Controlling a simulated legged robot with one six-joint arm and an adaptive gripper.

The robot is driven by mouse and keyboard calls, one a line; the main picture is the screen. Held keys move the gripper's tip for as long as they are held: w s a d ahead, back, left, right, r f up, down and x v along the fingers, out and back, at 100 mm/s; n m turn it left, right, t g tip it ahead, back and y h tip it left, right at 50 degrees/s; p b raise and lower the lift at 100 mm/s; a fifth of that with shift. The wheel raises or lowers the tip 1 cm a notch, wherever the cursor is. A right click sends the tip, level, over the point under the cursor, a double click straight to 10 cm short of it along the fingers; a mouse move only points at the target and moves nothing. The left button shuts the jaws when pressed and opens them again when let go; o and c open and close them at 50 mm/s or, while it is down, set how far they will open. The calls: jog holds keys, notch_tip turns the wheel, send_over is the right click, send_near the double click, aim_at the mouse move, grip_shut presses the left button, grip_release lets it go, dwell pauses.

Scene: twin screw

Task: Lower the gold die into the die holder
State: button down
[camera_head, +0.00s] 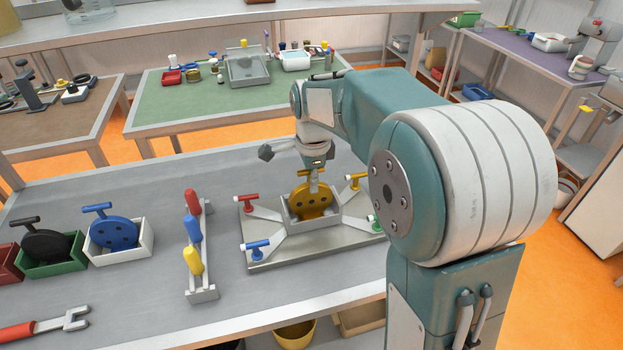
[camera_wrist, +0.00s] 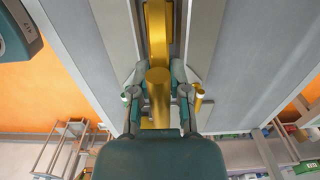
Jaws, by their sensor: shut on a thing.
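The gold die (camera_head: 312,197) is a round plate with dark holes, standing upright at the grey die holder (camera_head: 321,222). Its lower part is hidden behind the holder's front wall. My gripper (camera_head: 314,172) is above it, shut on the die's handle. In the wrist view, the fingers of my gripper (camera_wrist: 159,93) close on the gold handle (camera_wrist: 158,80), and the edge of the gold die (camera_wrist: 158,25) runs away behind it. I cannot tell whether the die touches the holder's bottom.
Red (camera_head: 250,200), blue (camera_head: 256,246) and yellow (camera_head: 355,179) handled clamps surround the holder on its base plate (camera_head: 290,256). A rack with colored handles (camera_head: 202,295) stands to the left. Bins with a blue die (camera_head: 115,233) and a black die (camera_head: 46,243) are further left.

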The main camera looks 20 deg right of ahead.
jog(key=c, duration=0.5)
grip_release()
jog(key=shift+f, duration=0.1)
notch_tip(320, 180, up, 12)
jog(key=shift+f, duration=0.1)
jog(key=s+f+n+t, duration=0.1)
jog(key=s+f+n, duration=0.1)
jog(key=s+n, duration=0.4)
jog(key=s+f+n+t, duration=0.2)
jog(key=s+n, duration=0.4)
jog(key=s, duration=0.3)
jog(key=s+f+n+t, duration=0.1)
jog(key=s+n+t, duration=0.1)
jog(key=s+n, duration=0.4)
jog(key=shift+s+a+f, duration=0.1)
jog(key=shift+s+f, duration=0.1)
jog(key=shift+s, duration=0.35)
jog(key=shift+s+a+f, duration=0.1)
jog(key=shift+s+f, duration=0.1)
jog(key=shift+s, duration=0.3)
